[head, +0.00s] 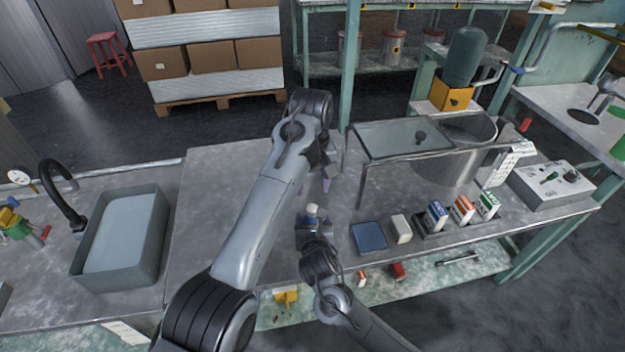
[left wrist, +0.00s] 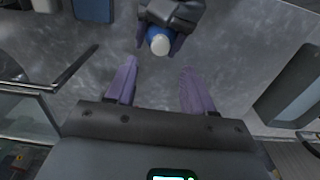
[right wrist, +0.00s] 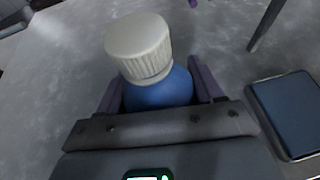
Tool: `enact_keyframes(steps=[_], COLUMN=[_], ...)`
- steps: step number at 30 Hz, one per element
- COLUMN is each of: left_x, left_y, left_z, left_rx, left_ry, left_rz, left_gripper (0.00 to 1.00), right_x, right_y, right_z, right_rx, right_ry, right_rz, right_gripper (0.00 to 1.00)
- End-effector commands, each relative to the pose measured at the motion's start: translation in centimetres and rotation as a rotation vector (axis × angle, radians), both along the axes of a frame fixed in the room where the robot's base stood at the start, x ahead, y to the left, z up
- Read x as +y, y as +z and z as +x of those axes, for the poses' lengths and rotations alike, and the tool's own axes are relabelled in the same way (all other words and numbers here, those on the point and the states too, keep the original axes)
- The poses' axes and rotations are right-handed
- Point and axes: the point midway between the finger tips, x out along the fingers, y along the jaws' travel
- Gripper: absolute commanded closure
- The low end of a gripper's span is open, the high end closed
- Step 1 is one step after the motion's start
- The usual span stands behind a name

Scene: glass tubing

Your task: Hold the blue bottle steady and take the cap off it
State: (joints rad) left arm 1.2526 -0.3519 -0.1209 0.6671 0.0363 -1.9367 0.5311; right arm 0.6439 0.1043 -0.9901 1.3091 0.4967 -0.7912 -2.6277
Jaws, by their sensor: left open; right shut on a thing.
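The blue bottle (right wrist: 160,92) stands between the purple fingers of my right gripper (right wrist: 160,90), which is shut on its body. Its white ribbed cap (right wrist: 140,48) sits on top, above the fingers. The cap also shows in the head view (head: 312,210) and in the left wrist view (left wrist: 160,45), where the bottle's blue shoulder (left wrist: 158,31) shows around it. My left gripper (left wrist: 158,80) is open and empty, its two purple fingers apart, with the bottle beyond the fingertips. In the head view the left gripper (head: 326,183) is behind the bottle, partly hidden by its own arm.
A blue pad (head: 369,237) and a white block (head: 401,228) lie right of the bottle. Several small cartons (head: 462,210) stand farther right. A metal-framed glass stand (head: 405,137) is behind them. A grey basin (head: 125,235) is at the left.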

Motion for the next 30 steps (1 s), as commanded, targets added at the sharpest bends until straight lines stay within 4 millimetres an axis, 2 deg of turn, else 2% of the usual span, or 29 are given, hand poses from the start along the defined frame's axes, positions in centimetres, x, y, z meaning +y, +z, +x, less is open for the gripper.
enact_keyframes(steps=[16,21,30], left_x=[0.0,0.0,0.0], left_y=[-6.5,-7.4,-7.6], left_z=[-0.1,0.0,0.0], left_rx=[0.004,0.002,0.002], left_ry=[0.018,0.017,0.016], left_rz=[0.001,0.001,0.001], left_gripper=[0.47,0.47,0.47], right_x=[0.0,0.0,0.0], right_y=[0.0,0.0,0.0], right_z=[0.0,0.0,0.0], right_rx=[0.001,0.001,0.001], right_ry=[0.000,0.000,0.001], right_rz=[-0.001,-0.001,0.000], right_gripper=[1.00,1.00,1.00])
